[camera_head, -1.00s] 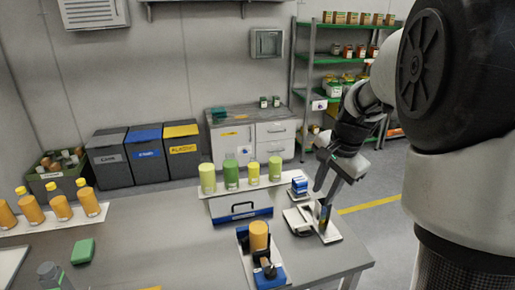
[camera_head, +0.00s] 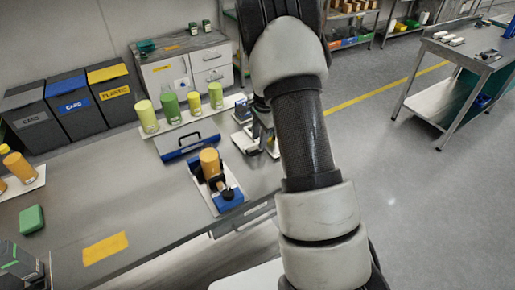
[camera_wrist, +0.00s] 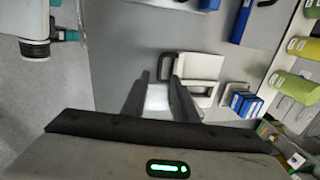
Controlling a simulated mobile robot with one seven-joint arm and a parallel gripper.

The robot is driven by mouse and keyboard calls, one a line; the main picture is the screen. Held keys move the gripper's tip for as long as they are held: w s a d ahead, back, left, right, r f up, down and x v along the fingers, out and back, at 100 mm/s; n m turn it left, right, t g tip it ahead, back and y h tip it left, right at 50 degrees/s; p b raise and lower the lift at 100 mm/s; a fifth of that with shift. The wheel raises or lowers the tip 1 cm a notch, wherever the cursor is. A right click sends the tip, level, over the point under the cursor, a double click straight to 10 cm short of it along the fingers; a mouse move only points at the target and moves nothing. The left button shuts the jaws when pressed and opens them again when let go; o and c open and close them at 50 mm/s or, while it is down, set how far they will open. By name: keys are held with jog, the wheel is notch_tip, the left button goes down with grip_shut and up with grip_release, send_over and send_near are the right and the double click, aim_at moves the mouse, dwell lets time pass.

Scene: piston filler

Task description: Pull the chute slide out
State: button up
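In the wrist view my gripper (camera_wrist: 162,80) points at a pale device on the table, its two dark fingers apart with a gap between them. A white block with a dark loop handle (camera_wrist: 190,65) lies just beyond the fingertips, to the right. A white surface (camera_wrist: 157,98) shows between the fingers; I cannot tell whether they touch it. In the head view the pale device (camera_head: 241,140) is at the table's right end, partly behind my arm, which mostly hides my gripper. I cannot tell for sure which part is the chute slide.
A unit with an orange cylinder (camera_head: 210,162) stands left of my arm. Behind it are a blue-fronted case with a black handle (camera_head: 190,147) and green and yellow bottles (camera_head: 171,106). Open floor (camera_head: 430,200) lies to the right.

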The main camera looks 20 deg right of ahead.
jog(key=f, duration=0.4)
jog(key=w+f, duration=0.1)
jog(key=f, duration=0.1)
jog(key=shift+a+f, duration=0.15)
jog(key=shift+f, duration=0.1)
grip_shut()
dwell(1.2)
